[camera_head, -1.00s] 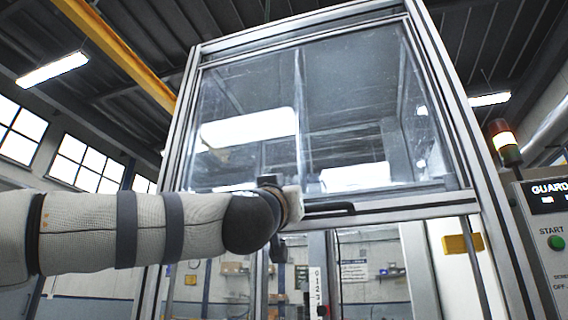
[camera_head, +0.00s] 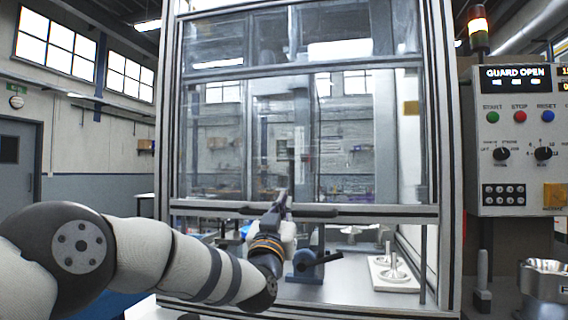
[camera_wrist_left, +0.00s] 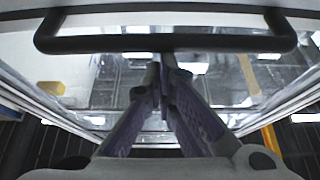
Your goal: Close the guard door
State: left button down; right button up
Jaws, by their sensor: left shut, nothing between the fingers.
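The guard door (camera_head: 350,140) is a clear sliding panel in a metal frame. Its bottom rail (camera_head: 390,213) is low in the opening, with a gap below it to the machine bed. A black bar handle (camera_head: 320,213) runs along that rail; it also spans the top of the left wrist view (camera_wrist_left: 225,43). My left gripper (camera_head: 281,203) is in front of the handle, fingers pointing up. In the left wrist view its shut, empty fingertips (camera_wrist_left: 163,60) overlap the handle's edge; I cannot tell whether they touch. My right gripper is not in view.
A control panel (camera_head: 515,135) on the right reads GUARD OPEN. The signal tower (camera_head: 479,30) above it is lit. Under the door stand a blue clamp-like fixture (camera_head: 308,266) and a white plate with a metal part (camera_head: 393,274). A machined housing (camera_head: 545,285) is at the lower right.

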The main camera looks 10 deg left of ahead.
pick_arm(q)
notch_tip(320, 180, down, 20)
jog(key=b, duration=0.3)
jog(key=shift+r+b, duration=0.15)
jog(key=shift+b, duration=0.25)
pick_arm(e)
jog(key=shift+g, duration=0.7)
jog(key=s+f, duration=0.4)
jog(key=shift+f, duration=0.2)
